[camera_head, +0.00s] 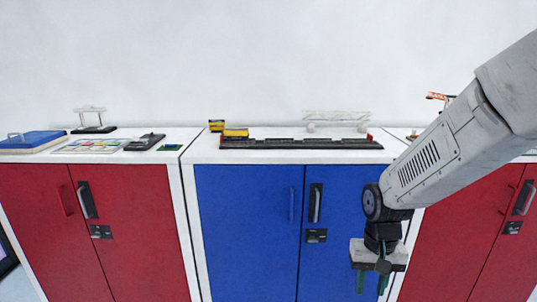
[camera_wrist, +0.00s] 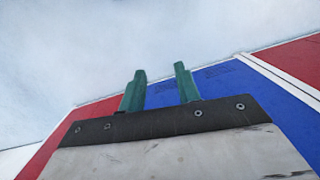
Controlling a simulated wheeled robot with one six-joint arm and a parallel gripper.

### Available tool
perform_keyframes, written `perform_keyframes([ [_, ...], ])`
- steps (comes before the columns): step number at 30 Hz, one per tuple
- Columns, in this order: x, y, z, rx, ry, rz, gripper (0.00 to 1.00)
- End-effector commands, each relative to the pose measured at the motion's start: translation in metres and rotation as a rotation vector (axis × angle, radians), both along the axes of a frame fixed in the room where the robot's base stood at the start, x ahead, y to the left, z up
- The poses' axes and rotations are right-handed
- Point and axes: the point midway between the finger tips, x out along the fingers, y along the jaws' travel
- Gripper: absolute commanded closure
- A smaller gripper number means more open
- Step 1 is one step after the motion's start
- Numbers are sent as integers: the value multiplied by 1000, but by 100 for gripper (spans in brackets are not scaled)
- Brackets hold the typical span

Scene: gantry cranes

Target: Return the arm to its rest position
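My gripper (camera_head: 371,283) hangs at the end of my arm at the right of the head view, pointing down in front of the blue cabinet (camera_head: 247,225). Its two green fingers stand apart with nothing between them. In the wrist view my gripper (camera_wrist: 160,85) also shows its green fingers apart and empty, with the blue and red cabinet fronts beyond. The arm comes in from the right edge and covers part of the right red cabinet (camera_head: 463,240).
On the blue cabinet's top stand a long dark track (camera_head: 300,143), yellow blocks (camera_head: 235,132) and a clear gantry frame (camera_head: 337,118). The left red cabinet (camera_head: 130,230) carries a blue box (camera_head: 32,140), a card (camera_head: 92,146), a dark device (camera_head: 146,142) and a small white gantry (camera_head: 92,117).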

Motion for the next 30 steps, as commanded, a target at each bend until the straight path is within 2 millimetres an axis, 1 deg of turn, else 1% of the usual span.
perform_keyframes([
  [1,-18,-4,20,1,10,26,67],
  [6,-79,-15,72,3,62,109,67],
  [9,-113,-21,97,3,68,142,67],
  [12,-144,-26,117,0,54,158,67],
  [15,-167,-30,133,-6,5,152,67],
  [18,-180,-32,146,-12,-71,143,67],
  [21,-187,-34,156,-16,-139,134,67],
  [25,-190,-35,166,-19,-193,126,67],
  [30,-191,-36,169,-21,-207,121,67],
])
